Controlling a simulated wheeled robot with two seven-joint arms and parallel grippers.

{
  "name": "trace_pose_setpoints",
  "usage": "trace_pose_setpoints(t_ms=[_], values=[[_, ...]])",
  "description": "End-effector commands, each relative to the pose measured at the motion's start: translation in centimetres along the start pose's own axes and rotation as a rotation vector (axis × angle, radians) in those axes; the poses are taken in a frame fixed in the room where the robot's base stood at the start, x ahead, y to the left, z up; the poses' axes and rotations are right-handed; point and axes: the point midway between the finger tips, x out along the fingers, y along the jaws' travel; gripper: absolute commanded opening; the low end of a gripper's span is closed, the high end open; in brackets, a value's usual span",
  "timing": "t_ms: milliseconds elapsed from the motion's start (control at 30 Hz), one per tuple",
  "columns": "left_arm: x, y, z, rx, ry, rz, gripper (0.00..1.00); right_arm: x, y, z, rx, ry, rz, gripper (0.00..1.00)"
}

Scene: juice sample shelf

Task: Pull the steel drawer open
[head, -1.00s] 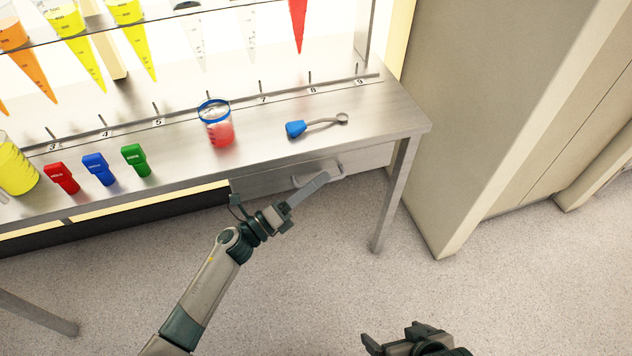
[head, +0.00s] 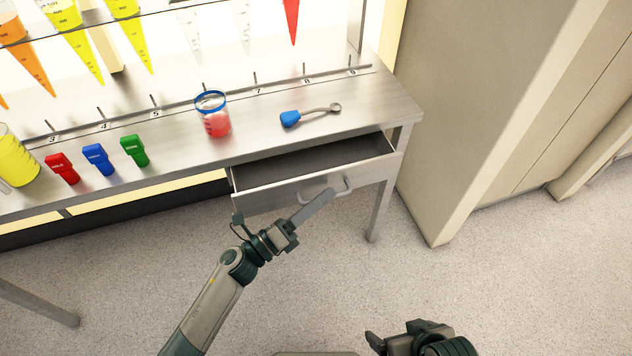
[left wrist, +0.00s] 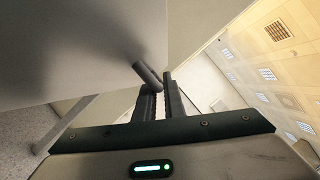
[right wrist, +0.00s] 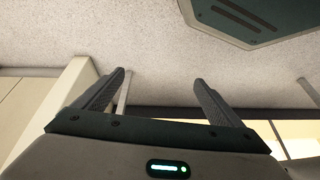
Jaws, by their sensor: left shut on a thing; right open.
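The steel drawer (head: 268,196) under the right end of the bench stands part-way open in the head view, and its grey inside shows empty where visible. Its bar handle (head: 346,184) is on the front face. My left gripper (head: 325,197) is at the handle, shut on it. In the left wrist view the handle bar (left wrist: 147,73) lies between the left fingers (left wrist: 161,88), close to the drawer front (left wrist: 85,45). My right gripper (head: 373,340) is low in the head view, away from the bench; its fingers (right wrist: 160,90) are apart and empty.
A bench leg (head: 380,208) is right of the drawer. The floor in front is clear.

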Motion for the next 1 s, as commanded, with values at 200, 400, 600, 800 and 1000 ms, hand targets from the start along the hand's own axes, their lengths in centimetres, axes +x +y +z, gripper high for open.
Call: trace_pose_setpoints(t_ms=[200,400,600,800,1000], values=[[-2.1,-3.4,-4.7,-0.005,0.0,0.001,0.0,-0.4,0.8,0.3,0.002,-0.045,0.02,0.9],[-3.9,-6.3,-8.9,-0.005,0.0,0.001,0.0,-0.4,1.0,0.2,0.002,-0.056,0.024,0.9],[-5.4,-8.8,-12.5,-0.003,0.0,0.0,0.0,-0.3,0.9,0.3,0.003,-0.053,0.022,0.9],[-6.3,-10.3,-14.6,0.001,0.0,0.001,0.0,-0.2,0.7,0.2,0.003,-0.037,0.017,0.9],[-6.6,-10.9,-15.3,0.002,0.0,0.0,0.0,-0.3,0.5,0.3,0.003,-0.036,0.014,0.9]])
